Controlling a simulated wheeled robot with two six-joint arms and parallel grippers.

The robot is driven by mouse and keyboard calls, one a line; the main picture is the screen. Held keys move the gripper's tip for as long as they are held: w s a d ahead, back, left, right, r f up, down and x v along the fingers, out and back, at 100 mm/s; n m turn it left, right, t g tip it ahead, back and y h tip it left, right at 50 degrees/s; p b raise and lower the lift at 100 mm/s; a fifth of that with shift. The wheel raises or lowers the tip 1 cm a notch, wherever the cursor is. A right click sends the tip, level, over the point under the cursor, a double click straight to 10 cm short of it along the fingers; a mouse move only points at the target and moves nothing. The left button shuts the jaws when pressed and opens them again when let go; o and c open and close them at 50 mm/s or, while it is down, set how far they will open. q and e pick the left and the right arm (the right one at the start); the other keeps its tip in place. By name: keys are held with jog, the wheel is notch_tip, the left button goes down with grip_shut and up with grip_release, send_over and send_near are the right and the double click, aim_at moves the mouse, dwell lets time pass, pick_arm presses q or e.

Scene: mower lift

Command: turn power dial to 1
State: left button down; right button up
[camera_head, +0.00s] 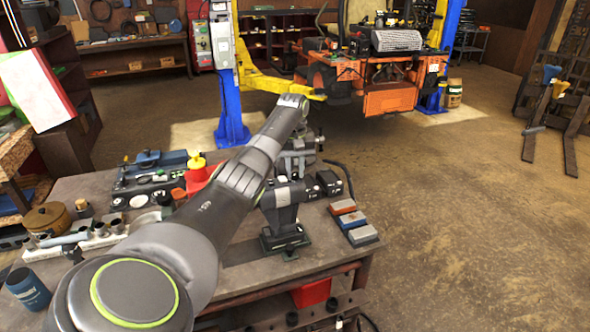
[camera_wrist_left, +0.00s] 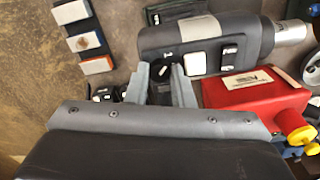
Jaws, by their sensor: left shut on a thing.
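A dark grey motor-like machine (camera_head: 287,205) stands on a pedestal at the right part of the workbench. It also shows in the left wrist view (camera_wrist_left: 258,48), with white labels on its body, one like a "1" above the fingers. My left gripper (camera_wrist_left: 163,85) is shut on the dark power dial (camera_wrist_left: 161,88), which sits between its two grey fingers. The fingers hide much of the dial, and its pointer cannot be read. In the head view my left arm reaches over the bench, and the fingertips are hidden. My right gripper is not in view.
Several sharpening stones (camera_head: 352,221) lie right of the machine. A red container (camera_wrist_left: 255,92) with a yellow cap is close beside the fingers. The workbench (camera_head: 100,187) holds tools and jars at left. Open floor (camera_head: 460,215) lies to the right; an orange mower (camera_head: 388,98) stands behind.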

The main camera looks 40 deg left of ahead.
aim_at(295, 174)
pick_arm(q)
jog(key=shift+n, duration=0.4)
jog(key=c, duration=1.4)
grip_release()
jog(key=shift+o, duration=0.7)
jog(key=shift+w+d, duration=0.1)
jog(key=shift+r, duration=0.35)
notch_tip(295, 174, up, 6)
jog(key=shift+r, duration=0.7)
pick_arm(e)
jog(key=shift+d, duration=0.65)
